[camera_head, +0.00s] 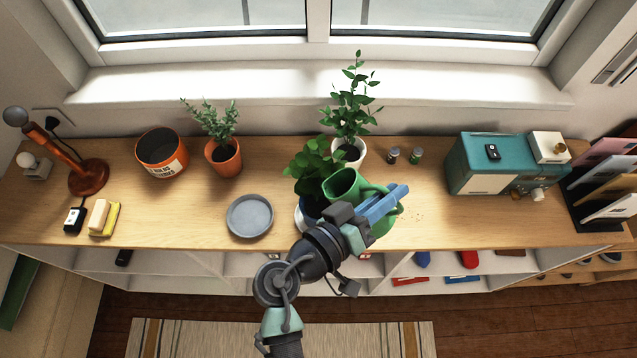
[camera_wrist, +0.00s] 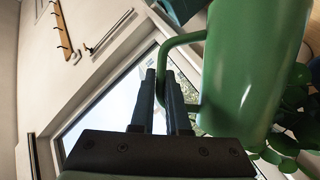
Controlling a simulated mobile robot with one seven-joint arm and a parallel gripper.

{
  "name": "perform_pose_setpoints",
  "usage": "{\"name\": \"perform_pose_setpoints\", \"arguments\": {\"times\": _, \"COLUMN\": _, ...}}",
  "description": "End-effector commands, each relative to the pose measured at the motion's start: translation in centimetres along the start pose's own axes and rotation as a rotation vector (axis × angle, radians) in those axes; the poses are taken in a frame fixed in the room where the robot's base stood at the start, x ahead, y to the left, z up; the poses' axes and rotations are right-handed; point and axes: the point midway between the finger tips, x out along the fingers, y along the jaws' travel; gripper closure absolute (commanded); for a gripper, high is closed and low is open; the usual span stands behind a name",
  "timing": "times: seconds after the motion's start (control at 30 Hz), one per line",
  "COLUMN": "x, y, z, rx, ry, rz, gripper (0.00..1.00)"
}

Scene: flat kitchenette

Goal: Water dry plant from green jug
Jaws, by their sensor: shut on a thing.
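The green jug (camera_head: 343,184) is held above the counter, and its mouth appears to lean left toward a leafy plant (camera_head: 312,168). My gripper (camera_head: 383,200) is shut on the jug's handle. The wrist view shows the fingers (camera_wrist: 168,95) at the handle, beside the jug's body (camera_wrist: 245,75). The leafy plant stands in a dark blue and white pot (camera_head: 306,213), partly hidden by the jug and my arm. A taller plant (camera_head: 352,103) stands behind in a white pot. A greyish-green plant (camera_head: 214,120) stands in an orange pot. I cannot tell whether water is flowing.
A grey saucer (camera_head: 250,216) lies left of the jug. An orange bucket (camera_head: 162,152), a lamp (camera_head: 88,176) and a butter-coloured block on yellow (camera_head: 101,217) stand further left. Two small jars (camera_head: 393,155) and a teal box (camera_head: 485,165) stand right.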

Motion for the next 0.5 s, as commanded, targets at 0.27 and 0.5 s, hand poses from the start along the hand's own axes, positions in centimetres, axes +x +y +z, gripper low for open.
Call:
{"name": "perform_pose_setpoints", "arguments": {"times": 0.27, "x": 0.01, "y": 0.09, "z": -0.13, "rx": 0.002, "ry": 0.002, "rz": 0.002, "gripper": 1.0}}
{"name": "perform_pose_setpoints", "arguments": {"times": 0.5, "x": 0.25, "y": -0.14, "z": 0.61, "rx": 0.037, "ry": -0.006, "rz": -0.012, "gripper": 1.0}}
